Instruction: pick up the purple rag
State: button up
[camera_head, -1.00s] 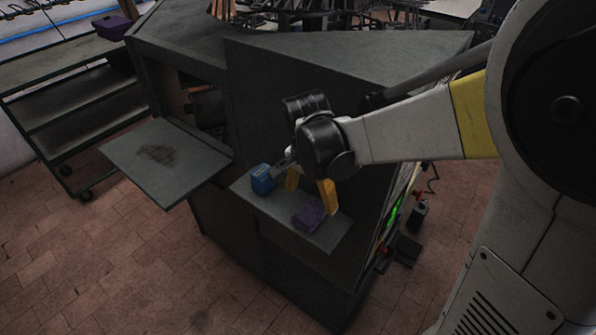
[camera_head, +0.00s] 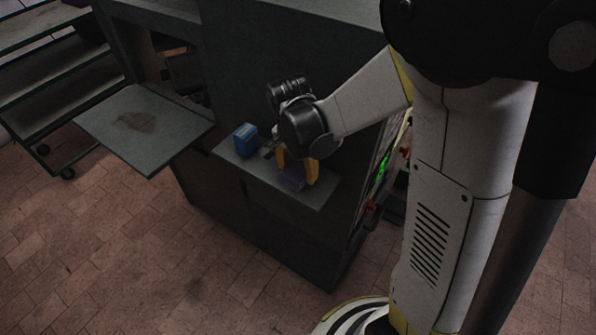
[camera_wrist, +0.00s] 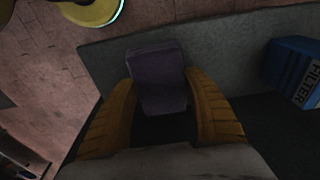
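The purple rag (camera_head: 293,179) is a small folded block on the narrow grey shelf (camera_head: 315,196) at the front of the dark machine. In the wrist view the rag (camera_wrist: 158,78) lies between the two yellow fingers of my gripper (camera_wrist: 162,100). My gripper (camera_head: 296,176) points down over the shelf in the head view. Its fingers are spread, one on each side of the rag, with their tips close to its sides. I cannot tell whether they touch it.
A blue box marked FILTER (camera_wrist: 297,70) stands on the same shelf; in the head view this blue box (camera_head: 246,139) is left of my gripper. A larger flat panel (camera_head: 150,125) sticks out further left. A shelved cart (camera_head: 45,80) stands behind it.

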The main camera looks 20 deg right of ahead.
aim_at(297, 169)
jog(key=c, duration=0.4)
jog(key=shift+o, duration=0.2)
jog(key=shift+r, duration=0.1)
jog(key=shift+s+a+r+p, duration=0.2)
jog(key=shift+r+p, duration=0.15)
jog(key=shift+r, duration=0.25)
notch_tip(297, 169, up, 6)
jog(key=shift+f+p, duration=0.2)
jog(key=shift+p, duration=0.75)
jog(key=s+a+p, duration=0.1)
jog(key=s+a, duration=1)
jog(key=a, duration=0.4)
jog(key=shift+s+a, duration=0.2)
jog(key=shift+a, duration=0.2)
jog(key=shift+o, duration=0.2)
